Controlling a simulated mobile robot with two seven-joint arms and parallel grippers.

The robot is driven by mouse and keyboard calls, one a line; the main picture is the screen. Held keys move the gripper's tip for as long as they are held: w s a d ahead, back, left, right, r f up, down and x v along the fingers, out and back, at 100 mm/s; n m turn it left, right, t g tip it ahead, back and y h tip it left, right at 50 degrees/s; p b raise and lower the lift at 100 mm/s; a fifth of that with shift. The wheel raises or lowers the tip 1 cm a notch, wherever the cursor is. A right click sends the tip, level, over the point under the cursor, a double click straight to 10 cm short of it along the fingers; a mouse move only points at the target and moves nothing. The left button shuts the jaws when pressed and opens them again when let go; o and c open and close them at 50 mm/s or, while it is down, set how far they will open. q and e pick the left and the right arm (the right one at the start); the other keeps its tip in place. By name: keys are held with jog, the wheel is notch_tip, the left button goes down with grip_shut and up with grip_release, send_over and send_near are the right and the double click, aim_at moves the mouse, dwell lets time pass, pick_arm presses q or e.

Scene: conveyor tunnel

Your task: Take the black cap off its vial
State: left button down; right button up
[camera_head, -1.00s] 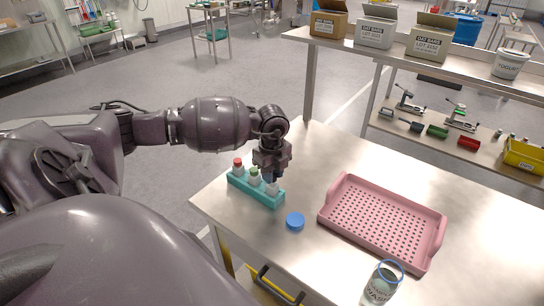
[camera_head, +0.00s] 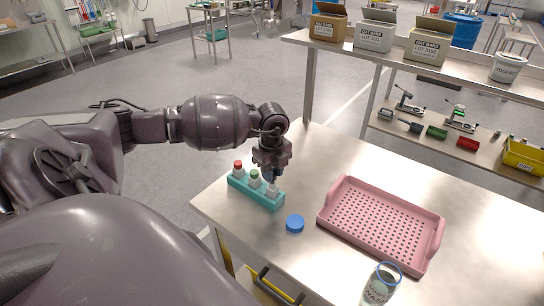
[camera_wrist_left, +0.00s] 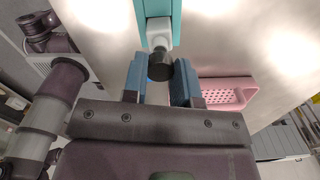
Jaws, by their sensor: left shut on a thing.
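A teal rack (camera_head: 262,199) on the steel table holds three pale vials in a row, one with a red cap (camera_head: 238,163) and one with a green cap (camera_head: 254,173). The third vial (camera_head: 272,190) is at the rack's right end, under my left gripper (camera_head: 275,178). In the left wrist view, the black cap (camera_wrist_left: 160,66) is between the fingers of my left gripper (camera_wrist_left: 160,80), which is shut on it. The white vial (camera_wrist_left: 159,32) lies directly beyond the cap, in line with it; I see no clear gap. My right gripper is not in view.
A blue lid (camera_head: 295,223) lies on the table right of the rack. A pink perforated tray (camera_head: 440,240) is farther right, with a clear jar (camera_head: 381,284) at the front.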

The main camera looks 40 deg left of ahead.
pick_arm(q)
jog(key=shift+r+p, duration=1.35)
jog(key=shift+r, duration=1.05)
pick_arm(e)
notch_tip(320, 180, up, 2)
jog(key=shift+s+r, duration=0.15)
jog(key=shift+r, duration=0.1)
